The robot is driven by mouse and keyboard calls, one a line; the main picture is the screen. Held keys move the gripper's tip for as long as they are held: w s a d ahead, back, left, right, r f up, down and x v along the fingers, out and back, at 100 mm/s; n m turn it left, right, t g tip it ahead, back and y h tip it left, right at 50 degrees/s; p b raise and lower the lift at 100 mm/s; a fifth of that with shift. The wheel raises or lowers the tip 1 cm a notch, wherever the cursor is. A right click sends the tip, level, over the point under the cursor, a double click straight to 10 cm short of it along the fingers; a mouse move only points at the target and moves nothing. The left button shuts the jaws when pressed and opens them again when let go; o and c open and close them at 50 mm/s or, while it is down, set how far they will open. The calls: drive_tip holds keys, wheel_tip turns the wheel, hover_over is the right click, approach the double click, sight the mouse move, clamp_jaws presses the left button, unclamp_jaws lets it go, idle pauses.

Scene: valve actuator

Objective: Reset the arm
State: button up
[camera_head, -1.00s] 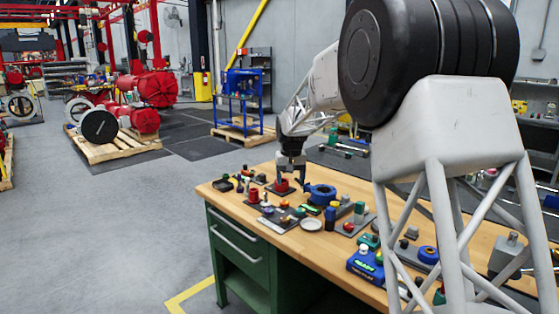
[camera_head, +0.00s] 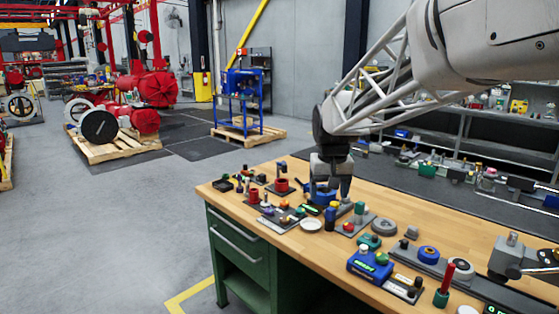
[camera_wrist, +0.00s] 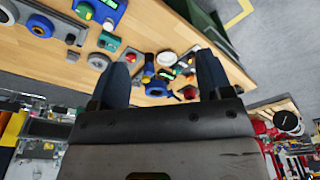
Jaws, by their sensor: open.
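My gripper (camera_head: 331,190) hangs from the arm above the wooden workbench (camera_head: 330,262), pointing down over the middle of the small parts. In the wrist view its two dark fingers (camera_wrist: 163,85) stand wide apart with nothing held between them. A blue ring-shaped part (camera_wrist: 156,90) shows on the bench between the fingers in that view. In the head view the fingers partly hide the blue part behind them. I cannot tell the exact height of the fingertips above the bench.
Parts crowd the bench: a red cylinder on a plate (camera_head: 281,186), a white dish (camera_head: 311,225), a blue box with a display (camera_head: 369,265) and a blue ring (camera_head: 428,253). A grey device (camera_head: 512,258) stands at the right.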

drive_tip(key=s+d+f, duration=0.2)
drive_tip(key=s, duration=0.9)
drive_tip(key=s+d+f, duration=0.2)
drive_tip(key=s+f, duration=0.1)
drive_tip(key=s, duration=0.8)
drive_tip(key=s+d+f+m+t, duration=0.1)
drive_tip(key=s+d+f, duration=0.1)
drive_tip(key=s, duration=1)
drive_tip(key=shift+f, duration=0.25)
